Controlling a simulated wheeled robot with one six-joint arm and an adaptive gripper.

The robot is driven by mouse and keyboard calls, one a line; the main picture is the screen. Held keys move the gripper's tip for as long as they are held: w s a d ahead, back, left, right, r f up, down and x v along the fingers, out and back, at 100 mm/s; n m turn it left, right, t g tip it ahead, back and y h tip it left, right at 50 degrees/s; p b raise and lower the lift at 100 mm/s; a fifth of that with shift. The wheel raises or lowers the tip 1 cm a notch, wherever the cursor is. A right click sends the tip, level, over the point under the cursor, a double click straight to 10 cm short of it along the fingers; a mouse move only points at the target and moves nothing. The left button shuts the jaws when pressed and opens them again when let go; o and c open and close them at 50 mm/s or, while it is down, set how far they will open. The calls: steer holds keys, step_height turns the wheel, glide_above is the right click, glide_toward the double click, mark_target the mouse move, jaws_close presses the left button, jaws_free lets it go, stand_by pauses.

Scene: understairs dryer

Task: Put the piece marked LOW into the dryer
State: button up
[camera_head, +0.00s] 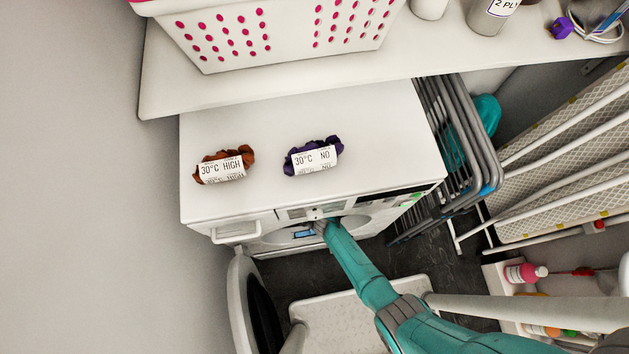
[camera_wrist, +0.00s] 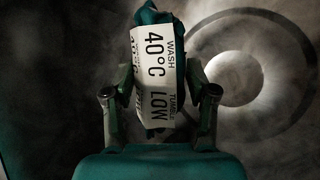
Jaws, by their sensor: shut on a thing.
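In the wrist view a dark teal cloth piece (camera_wrist: 176,17) carries a white tag reading "WASH 40°C" and "TUMBLE LOW". My gripper (camera_wrist: 160,95) is shut on this piece, with a finger on either side. Behind it is a dim, smoky grey surface with a round bright spot, apparently the dryer's inside. In the head view the white dryer (camera_head: 385,150) stands with its round door (camera_head: 240,300) swung open to the left. My teal arm reaches to the front opening, and my gripper and the LOW piece are hidden there.
A rust piece tagged 30°C HIGH (camera_head: 207,180) and a purple piece tagged 30°C NO (camera_head: 331,147) lie on the dryer top. A shelf (camera_head: 160,85) with a white basket (camera_head: 290,30) overhangs behind. A folded grey rack (camera_head: 455,130) stands close on the right.

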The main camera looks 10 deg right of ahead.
steer(key=o, duration=1.3)
steer(key=shift+s, duration=0.1)
steer(key=v, duration=1.2)
